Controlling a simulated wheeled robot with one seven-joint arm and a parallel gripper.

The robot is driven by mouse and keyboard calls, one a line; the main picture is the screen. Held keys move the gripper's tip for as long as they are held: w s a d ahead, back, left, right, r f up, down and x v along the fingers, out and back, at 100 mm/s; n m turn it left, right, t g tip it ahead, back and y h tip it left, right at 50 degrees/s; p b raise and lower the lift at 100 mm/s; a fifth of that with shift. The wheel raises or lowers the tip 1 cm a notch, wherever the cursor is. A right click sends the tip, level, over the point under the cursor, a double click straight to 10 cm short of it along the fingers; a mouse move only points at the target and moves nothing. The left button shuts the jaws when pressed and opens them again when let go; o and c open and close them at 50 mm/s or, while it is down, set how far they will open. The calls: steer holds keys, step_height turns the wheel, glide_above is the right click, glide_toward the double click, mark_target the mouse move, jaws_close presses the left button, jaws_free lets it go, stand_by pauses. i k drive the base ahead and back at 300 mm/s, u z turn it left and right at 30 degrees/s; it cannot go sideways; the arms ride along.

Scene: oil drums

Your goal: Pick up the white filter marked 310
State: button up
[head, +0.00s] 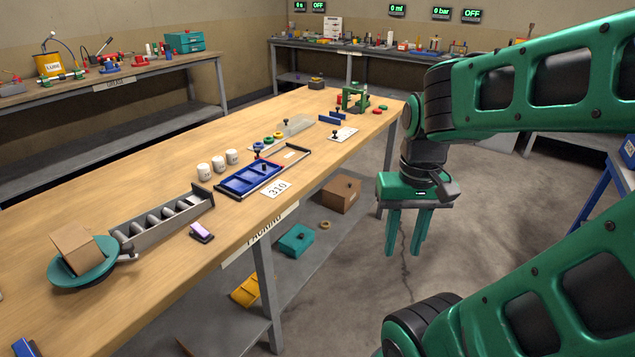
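Three small white cylinders stand upright in a row on the wooden packing table: a left white cylinder (204,173), a middle white cylinder (218,166) and a right white cylinder (232,157). Each has faint dark marks that are too small to read, so I cannot tell which one says 310. A white card reading 310 (276,189) lies near the table's front edge. My gripper (406,250) points down over the floor, to the right of the table and well apart from the cylinders. Its green fingers are spread, with nothing between them.
On the packing table (310,115), a blue tray (250,179) sits beside the cylinders, and a grey roller track (165,220) leads to a green turntable (82,280) bearing a cardboard box (75,249). A purple-topped device (202,231) lies in front. Open floor lies under my gripper.

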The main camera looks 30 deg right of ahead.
mark_target(204, 172)
steer(key=z, duration=0.25)
steer(key=k, duration=1.3)
steer(key=z, duration=0.3)
steer(key=i, duration=2.1)
steer(key=u, duration=0.65)
steer(key=i, duration=0.25)
steer(key=u, duration=0.2)
